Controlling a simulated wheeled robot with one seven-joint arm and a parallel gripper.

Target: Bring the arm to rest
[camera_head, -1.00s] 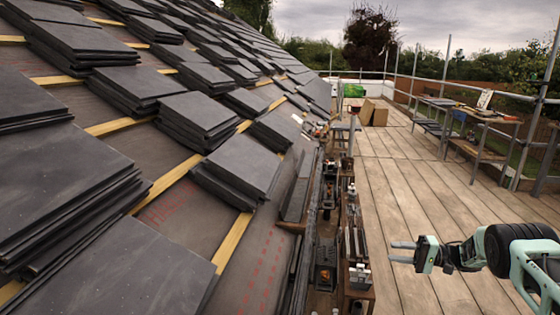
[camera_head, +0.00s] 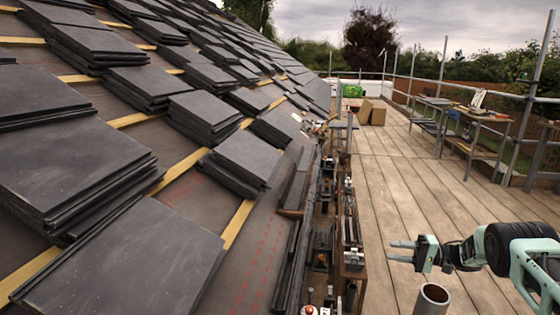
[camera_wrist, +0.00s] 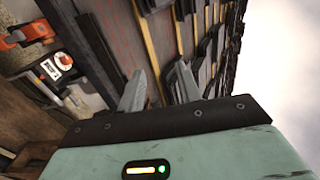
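My gripper (camera_head: 401,251) is at the right of the head view, held out to the left above the plank deck. Its two fingers are apart with nothing between them. In the wrist view the open fingers (camera_wrist: 160,88) also show with a clear gap, pointing toward the blurred roof side. My arm is folded at the right edge of the head view, partly cut off by the frame.
Stacked dark slates (camera_head: 205,115) lie on the battened roof at left. Tools crowd a narrow wooden shelf (camera_head: 352,230) along the eaves. An upright metal tube (camera_head: 432,299) stands below my gripper. Workbenches (camera_head: 474,125) line the right rail. The plank deck (camera_head: 400,180) ahead is mostly clear.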

